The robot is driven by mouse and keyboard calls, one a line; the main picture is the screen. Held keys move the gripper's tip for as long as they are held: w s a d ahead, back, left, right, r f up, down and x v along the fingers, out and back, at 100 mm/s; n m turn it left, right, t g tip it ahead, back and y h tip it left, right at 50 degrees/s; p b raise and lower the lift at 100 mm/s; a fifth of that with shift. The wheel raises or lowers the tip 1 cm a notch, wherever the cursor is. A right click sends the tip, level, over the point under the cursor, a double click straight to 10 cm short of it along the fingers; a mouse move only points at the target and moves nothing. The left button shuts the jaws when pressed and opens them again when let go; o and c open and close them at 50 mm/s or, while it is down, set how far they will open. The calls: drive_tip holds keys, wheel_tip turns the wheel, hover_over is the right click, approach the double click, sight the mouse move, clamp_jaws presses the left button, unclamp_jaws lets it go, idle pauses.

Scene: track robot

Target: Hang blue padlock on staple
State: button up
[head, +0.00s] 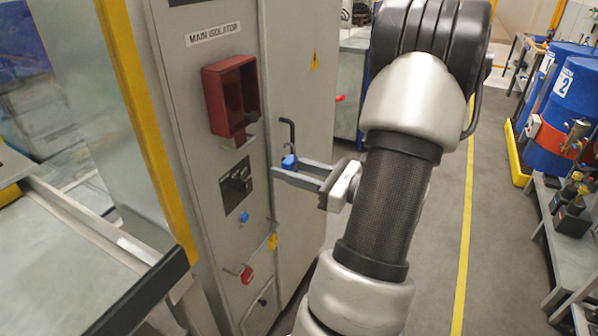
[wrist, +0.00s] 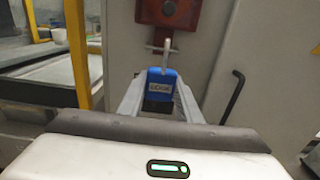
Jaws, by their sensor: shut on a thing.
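The blue padlock (head: 289,161) is between the fingertips of my gripper (head: 284,168), in front of the grey cabinet. In the wrist view the padlock (wrist: 161,82) is upright, body gripped and shackle up. My gripper (wrist: 159,100) is shut on it. A pale metal staple (wrist: 153,47) sticks out just under the red box (wrist: 168,12). In that view the top of the shackle overlaps the staple; I cannot tell whether they touch. In the head view the padlock appears to the right of and below the red box (head: 231,95).
A black door handle (head: 288,132) stands out close to the padlock.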

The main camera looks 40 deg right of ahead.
drive_tip(key=shift+f+b+x, duration=0.25)
drive_tip(key=shift+b+x, duration=0.05)
drive_tip(key=shift+x, duration=1.6)
drive_tip(key=shift+f+b+x, duration=0.25)
drive_tip(key=shift+b+x, duration=0.05)
drive_tip(key=shift+x, duration=1.55)
drive_tip(key=shift+f+b+x, duration=0.3)
drive_tip(key=shift+x, duration=1.6)
drive_tip(key=shift+a, duration=0.1)
drive_tip(key=o, duration=1.2)
drive_tip(key=shift+s, duration=0.1)
drive_tip(key=shift+c, duration=0.2)
drive_tip(key=v, duration=1.7)
drive_tip(key=shift+s, duration=0.15)
